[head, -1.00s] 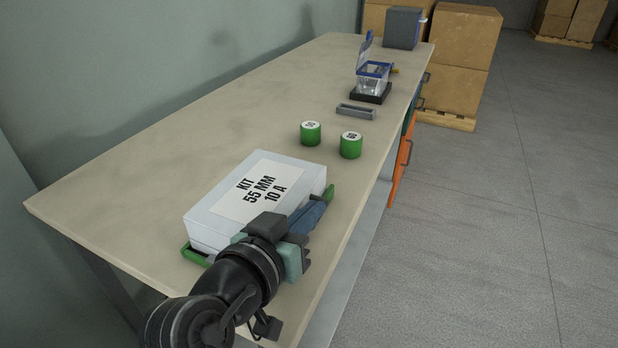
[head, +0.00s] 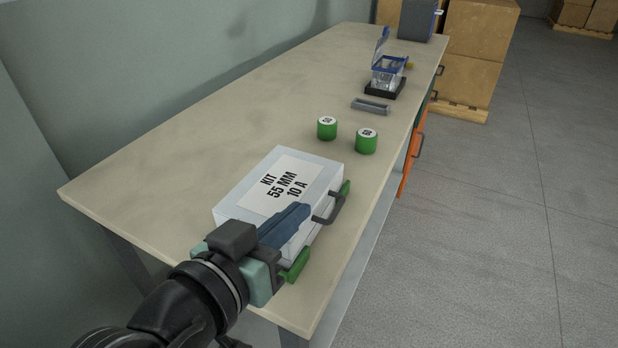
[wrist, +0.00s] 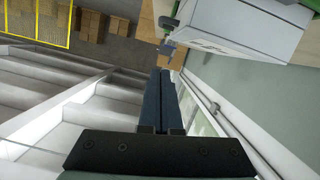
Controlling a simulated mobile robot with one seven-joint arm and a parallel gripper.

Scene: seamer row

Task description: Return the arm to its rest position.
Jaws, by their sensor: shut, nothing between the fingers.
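My gripper (head: 295,215) is shut and empty, its blue fingers together. In the head view the fingers show in front of the near side of the white kit case (head: 230,209); I cannot tell whether they touch it. The case has a label reading KIT 55 MM 10 A, a dark handle and green latches, and sits near the front edge of the workbench (head: 150,170). In the wrist view the shut fingers (wrist: 160,80) point up the picture, with the case (wrist: 245,28) at upper right. My arm reaches in from the lower left.
Two green cylinders (head: 327,128) (head: 366,141) stand beyond the case. Farther along are a grey bar-like part (head: 370,107), a clear blue-rimmed box (head: 387,73) on a black base and a dark grey box (head: 416,20). A wall borders the bench's left; open floor lies right.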

